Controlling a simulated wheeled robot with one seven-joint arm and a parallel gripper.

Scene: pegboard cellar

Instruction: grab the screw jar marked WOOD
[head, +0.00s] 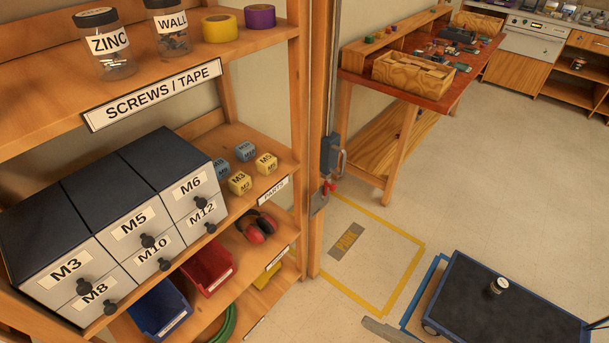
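No jar with a readable WOOD label shows in the head view. On the upper shelf at the left stand a clear screw jar marked ZINC (117,64) and a second one marked WALL (174,45). A small jar with a white label (498,287) stands on the dark top of a low blue-edged cart at the lower right; its marking is too small to read. My gripper is not in view.
The shelf (150,104) also holds a yellow tape roll (220,28) and a purple one (260,16). Below are labelled drawers (130,228), a red bin (208,267) and a blue bin (160,309). The cart (530,315) stands beside open floor (480,190); a red-topped workbench (480,70) is behind.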

